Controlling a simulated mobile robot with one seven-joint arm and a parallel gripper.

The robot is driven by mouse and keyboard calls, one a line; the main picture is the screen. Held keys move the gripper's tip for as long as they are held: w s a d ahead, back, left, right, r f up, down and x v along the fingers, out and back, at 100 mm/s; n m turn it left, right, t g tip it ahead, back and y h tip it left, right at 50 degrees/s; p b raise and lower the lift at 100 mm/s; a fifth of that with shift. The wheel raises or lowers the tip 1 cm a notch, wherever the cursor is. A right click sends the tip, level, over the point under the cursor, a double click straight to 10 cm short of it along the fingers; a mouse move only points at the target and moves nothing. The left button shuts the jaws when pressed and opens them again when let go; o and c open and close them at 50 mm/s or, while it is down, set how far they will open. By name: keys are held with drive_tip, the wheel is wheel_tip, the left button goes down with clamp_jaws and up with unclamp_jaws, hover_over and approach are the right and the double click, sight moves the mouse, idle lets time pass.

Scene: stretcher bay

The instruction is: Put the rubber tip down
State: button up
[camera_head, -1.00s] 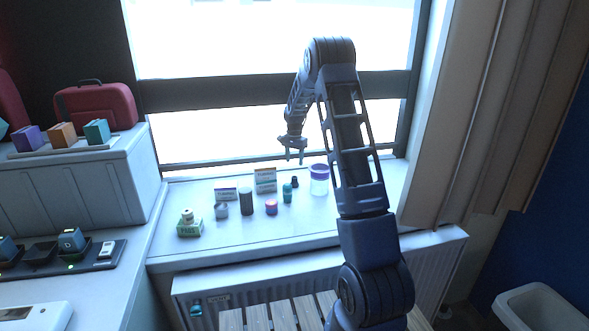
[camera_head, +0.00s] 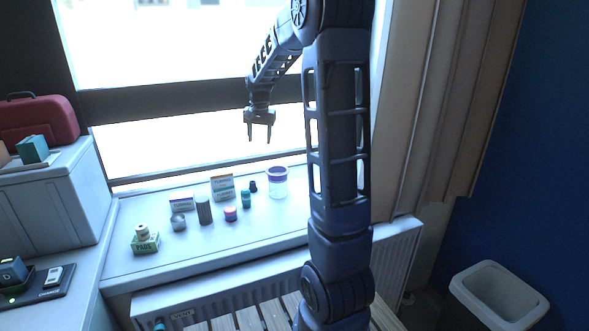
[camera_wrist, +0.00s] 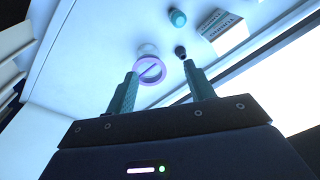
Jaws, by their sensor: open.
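The rubber tip, a small dark piece (camera_head: 253,186), stands on the white window sill (camera_head: 215,245), behind the teal bottle and left of the purple-rimmed jar. In the wrist view the dark tip (camera_wrist: 180,51) shows just beyond the right finger's end. My gripper (camera_head: 259,137) hangs above the sill with its fingers pointing down, clear of the tip. In the wrist view my gripper (camera_wrist: 160,70) has its two teal fingers spread with nothing between them but the view of the sill and jar beyond.
A clear jar with purple rim (camera_head: 277,182), a teal bottle (camera_head: 245,199), a dark cylinder (camera_head: 204,210), a pink-and-purple tub (camera_head: 230,213), a grey pot (camera_head: 179,222) and small boxes (camera_head: 222,188) crowd the sill. The sill's front strip is clear. A bin (camera_head: 497,297) stands at right.

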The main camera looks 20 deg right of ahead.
drive_tip(key=s+r+n+t, duration=0.1)
drive_tip(key=s+r+n, duration=0.15)
drive_tip(key=s, duration=0.65)
drive_tip(key=s+r+n+t, duration=0.1)
drive_tip(key=s+r, duration=0.2)
drive_tip(key=s, duration=0.7)
drive_tip(key=s+f+n+t, duration=0.1)
drive_tip(key=s+f+n, duration=0.1)
drive_tip(key=s, duration=1.3)
drive_tip(key=shift+s+f, duration=0.3)
drive_tip(key=shift+f, duration=0.15)
